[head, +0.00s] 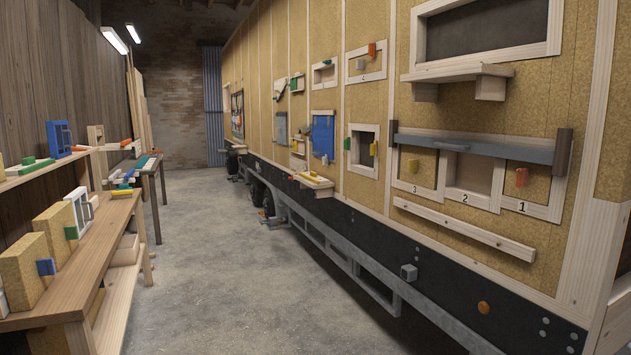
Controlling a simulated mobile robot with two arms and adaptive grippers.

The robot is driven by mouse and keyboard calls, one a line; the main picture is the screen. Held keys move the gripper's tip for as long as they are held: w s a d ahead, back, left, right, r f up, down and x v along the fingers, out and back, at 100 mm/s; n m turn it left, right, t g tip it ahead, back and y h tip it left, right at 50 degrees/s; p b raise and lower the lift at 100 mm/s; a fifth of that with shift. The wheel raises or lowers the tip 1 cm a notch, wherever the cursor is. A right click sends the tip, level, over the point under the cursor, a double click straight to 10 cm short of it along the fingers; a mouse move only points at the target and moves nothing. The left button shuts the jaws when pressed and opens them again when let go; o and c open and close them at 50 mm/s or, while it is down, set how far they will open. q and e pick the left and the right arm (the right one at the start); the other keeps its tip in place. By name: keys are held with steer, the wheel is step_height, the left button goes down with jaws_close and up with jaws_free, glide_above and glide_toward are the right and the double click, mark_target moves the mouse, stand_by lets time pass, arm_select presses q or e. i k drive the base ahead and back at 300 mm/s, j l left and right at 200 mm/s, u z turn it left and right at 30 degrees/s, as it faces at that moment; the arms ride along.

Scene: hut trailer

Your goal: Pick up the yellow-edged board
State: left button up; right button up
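I cannot tell for sure which thing is the yellow-edged board. A small pale board with yellow on it (315,181) sits low on the trailer wall, about midway along. A yellow piece (122,193) also lies at the far end of the near workbench on the left, close to a blue and a green piece. Both are small and far off, so their edges are unclear. Neither of my grippers is in view.
The near workbench (98,240) runs along the left and carries thick tan blocks (22,270). The trailer wall (405,100) fills the right, with framed openings, a grey bar (470,147) and a lower rail (463,228). The concrete floor (225,270) between them is clear.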

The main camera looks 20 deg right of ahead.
mark_target(313, 176)
steer(key=i, duration=5)
steer(key=i+j+z, duration=0.15)
steer(key=i+z, duration=0.3)
steer(key=i, duration=0.2)
steer(key=i+j+z, duration=0.45)
steer(key=i, duration=0.2)
steer(key=i+j+z, duration=0.45)
steer(key=i+j, duration=0.1)
steer(key=i, duration=0.05)
